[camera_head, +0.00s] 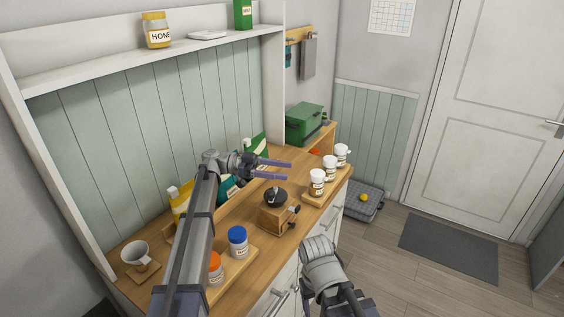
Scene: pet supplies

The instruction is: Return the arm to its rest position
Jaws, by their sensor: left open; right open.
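My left arm reaches up over the wooden counter from the bottom of the head view. Its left gripper (288,169) points right, with its two purple fingers apart and nothing between them. It is above the counter, behind the wooden grinder (273,218) as seen here. My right arm comes in at the bottom centre, in front of the counter's drawers, and is bent. Its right gripper (305,297) shows only in part at the bottom, low beside the drawers; it is open and I see nothing held.
White-lidded jars (317,187) stand on a board at the counter's right edge. A blue-lidded jar (238,246) and an orange-lidded jar (216,273) stand near my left arm. A white mug (136,254) is at left, a green box (304,124) at back. Floor at right is mostly clear.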

